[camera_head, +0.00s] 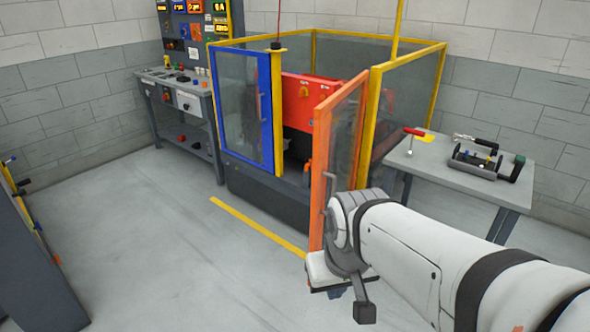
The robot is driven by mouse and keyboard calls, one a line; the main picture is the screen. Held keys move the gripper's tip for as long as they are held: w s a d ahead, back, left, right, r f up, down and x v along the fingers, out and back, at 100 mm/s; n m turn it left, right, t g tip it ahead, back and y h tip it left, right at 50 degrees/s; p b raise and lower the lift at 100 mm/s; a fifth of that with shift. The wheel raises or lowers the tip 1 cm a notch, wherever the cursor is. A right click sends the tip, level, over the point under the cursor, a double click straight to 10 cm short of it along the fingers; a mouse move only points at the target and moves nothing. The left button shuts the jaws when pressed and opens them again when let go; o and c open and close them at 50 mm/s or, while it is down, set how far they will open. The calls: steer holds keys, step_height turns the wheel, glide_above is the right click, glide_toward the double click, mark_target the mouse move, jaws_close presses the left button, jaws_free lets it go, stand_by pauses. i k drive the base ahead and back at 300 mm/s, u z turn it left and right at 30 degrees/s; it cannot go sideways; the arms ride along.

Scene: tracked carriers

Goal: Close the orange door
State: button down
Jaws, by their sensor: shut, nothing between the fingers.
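The orange door (320,160) is an orange frame with a clear panel. It stands open, swung outward from the yellow-framed enclosure, with its hinge side at the yellow post (373,120) and its free edge toward me. A grey upright handle (329,190) shows on the door. My gripper (336,275) is at the end of my white arm, in front of the door's lower free edge. It looks shut, with its fingertips mostly hidden. I cannot tell whether it touches the door.
A blue-framed door (245,108) fills the enclosure's left front. A red machine (308,98) stands inside. A table (430,178) with tools is at right, a workbench (172,80) at back left.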

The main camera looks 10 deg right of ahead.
mark_target(322, 112)
steer(key=z, duration=0.05)
steer(key=i, duration=0.95)
steer(key=u, duration=0.05)
